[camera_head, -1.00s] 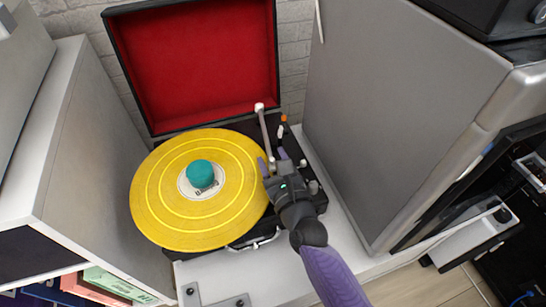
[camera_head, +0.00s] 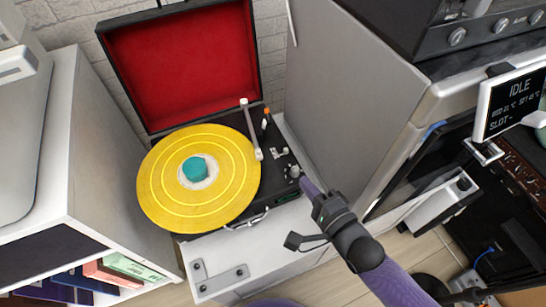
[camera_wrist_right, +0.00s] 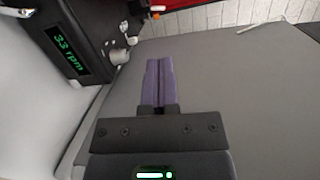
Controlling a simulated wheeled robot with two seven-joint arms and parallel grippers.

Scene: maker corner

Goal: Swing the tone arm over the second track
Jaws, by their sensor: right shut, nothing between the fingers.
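The record player (camera_head: 283,187) stands open on the white shelf, its red-lined lid up at the back. My right gripper (camera_head: 308,185) is shut and empty, just right of the player's front right corner, apart from the tone arm. In the right wrist view its purple fingers (camera_wrist_right: 158,82) are together. My left gripper is not in view.
A tall grey cabinet side (camera_head: 345,105) rises close to the right of the player. A white cabinet (camera_head: 62,140) stands on the left. The player's display (camera_wrist_right: 66,53) reads 33 rpm. Clear white shelf (camera_head: 262,248) lies in front.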

